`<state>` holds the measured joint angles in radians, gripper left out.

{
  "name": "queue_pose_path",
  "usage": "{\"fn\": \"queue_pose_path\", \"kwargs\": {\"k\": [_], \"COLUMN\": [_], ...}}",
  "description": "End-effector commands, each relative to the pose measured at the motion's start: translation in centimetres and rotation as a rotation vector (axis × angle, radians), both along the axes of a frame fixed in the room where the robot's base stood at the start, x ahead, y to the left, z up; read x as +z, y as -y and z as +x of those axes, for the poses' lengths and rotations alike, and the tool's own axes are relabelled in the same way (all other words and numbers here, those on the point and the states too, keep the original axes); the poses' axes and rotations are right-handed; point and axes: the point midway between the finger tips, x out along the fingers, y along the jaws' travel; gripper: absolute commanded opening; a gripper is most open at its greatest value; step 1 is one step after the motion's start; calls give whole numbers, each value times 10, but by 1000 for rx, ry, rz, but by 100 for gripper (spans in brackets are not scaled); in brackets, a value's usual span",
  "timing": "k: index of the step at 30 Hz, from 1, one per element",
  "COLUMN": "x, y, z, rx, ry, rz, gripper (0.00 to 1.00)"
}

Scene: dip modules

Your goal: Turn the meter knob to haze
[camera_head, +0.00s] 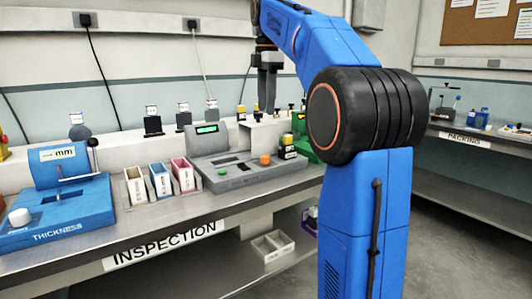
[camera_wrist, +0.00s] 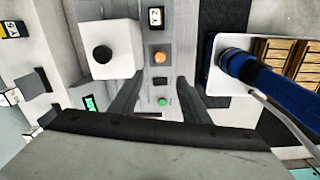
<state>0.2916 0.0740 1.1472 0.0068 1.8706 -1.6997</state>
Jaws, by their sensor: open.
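The meter (camera_head: 240,180) is a grey console on the inspection bench with a lit green display (camera_head: 207,128). On its front deck are an orange round control (camera_head: 265,160) and a green one (camera_head: 222,171). In the wrist view the orange control (camera_wrist: 160,57) lies just beyond the fingertips, and the green one (camera_wrist: 163,101) shows between the fingers. I cannot read the haze mark or which way the knob points. My gripper (camera_head: 267,105) hangs fingers-down above the meter, empty and open; its two fingers also show in the wrist view (camera_wrist: 160,85).
A white housing with a black round top (camera_wrist: 103,54) stands beside the orange control. A small black-and-yellow labelled block (camera_head: 288,148) is at the meter's right end. White, blue and pink bins (camera_head: 160,180) and a blue thickness gauge (camera_head: 60,205) stand to the left.

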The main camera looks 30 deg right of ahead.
Motion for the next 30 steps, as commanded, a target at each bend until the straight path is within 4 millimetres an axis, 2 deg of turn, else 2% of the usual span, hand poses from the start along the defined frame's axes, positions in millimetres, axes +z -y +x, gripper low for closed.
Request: {"fn": "queue_pose_path", "kwargs": {"k": [21, 30], "x": [-122, -158], "y": [0, 1], "z": [5, 7], "rx": [-2, -2], "ry": [-3, -1], "rz": [1, 0], "gripper": [43, 43]}}
